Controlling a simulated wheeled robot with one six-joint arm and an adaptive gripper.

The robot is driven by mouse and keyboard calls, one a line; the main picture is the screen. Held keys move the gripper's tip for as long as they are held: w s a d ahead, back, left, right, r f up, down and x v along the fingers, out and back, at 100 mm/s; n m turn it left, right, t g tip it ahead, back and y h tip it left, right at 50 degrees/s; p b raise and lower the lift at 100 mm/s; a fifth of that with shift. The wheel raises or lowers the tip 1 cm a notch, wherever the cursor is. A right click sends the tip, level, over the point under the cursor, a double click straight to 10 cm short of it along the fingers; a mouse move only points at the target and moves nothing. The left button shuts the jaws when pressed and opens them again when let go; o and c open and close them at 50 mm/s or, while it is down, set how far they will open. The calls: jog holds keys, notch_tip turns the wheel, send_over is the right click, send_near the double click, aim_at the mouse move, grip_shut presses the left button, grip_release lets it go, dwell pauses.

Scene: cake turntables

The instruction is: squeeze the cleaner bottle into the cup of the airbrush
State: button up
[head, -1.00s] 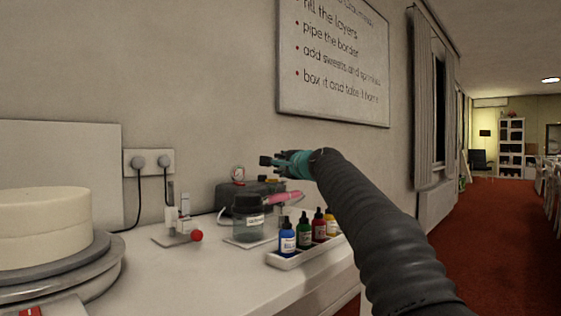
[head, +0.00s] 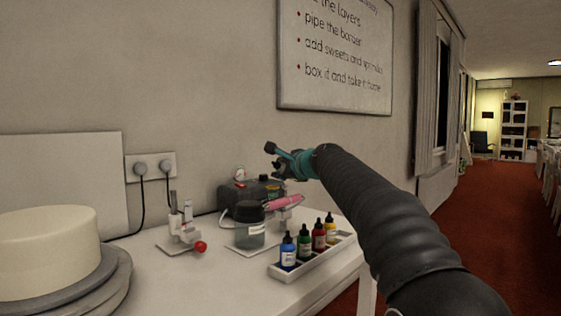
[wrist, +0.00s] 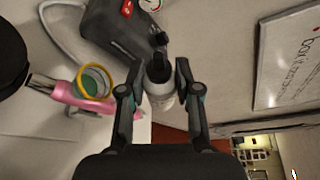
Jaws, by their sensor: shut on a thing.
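My gripper (wrist: 157,80) is shut on the cleaner bottle (wrist: 161,96), a pale bottle with a black cap and nozzle. The nozzle points to the top of the wrist view, beside the compressor. The pink airbrush (wrist: 82,101) lies to the left of the bottle in that view, with its yellow-rimmed cup (wrist: 96,82) open toward the camera and greenish inside. The bottle is apart from the cup. In the head view my gripper (head: 283,160) is in the air above the airbrush (head: 286,202); the bottle is hardly distinguishable there.
The grey compressor (head: 262,190) stands behind the dark-lidded jar (head: 250,234). A white tray (head: 312,262) of colour bottles is at the table's right front. A small stand with a red ball (head: 200,247) and a cake (head: 48,238) on a turntable are to the left.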

jog(key=shift+r+m+p, duration=0.3)
jog(key=shift+m+p, duration=0.2)
jog(key=shift+p, duration=0.55)
jog(key=shift+w+d+r+m+g+p, duration=0.1)
jog(key=shift+w+d+m+g+p, duration=0.1)
jog(key=shift+m+p, duration=0.45)
jog(key=shift+w+d+r+m+g+p, duration=0.1)
jog(key=shift+w+m+p, duration=0.05)
jog(key=shift+m+p, duration=0.45)
jog(key=shift+w+f+m, duration=0.1)
jog(key=shift+f+m, duration=0.05)
jog(key=shift+m, duration=0.1)
jog(key=shift+w+d+r+m+h, duration=0.1)
jog(key=shift+w+d+m+h, duration=0.1)
jog(key=shift+m, duration=0.35)
jog(key=shift+w+d+r+m+h, duration=0.1)
jog(key=shift+w+m+h, duration=0.1)
jog(key=shift+m, duration=0.35)
jog(key=m, duration=0.2)
jog(key=w+d+r+m+g, duration=0.1)
jog(key=m, duration=0.3)
jog(key=shift+w+d+r, duration=0.15)
jog(key=shift+w+d, duration=0.05)
jog(key=shift+w, duration=0.15)
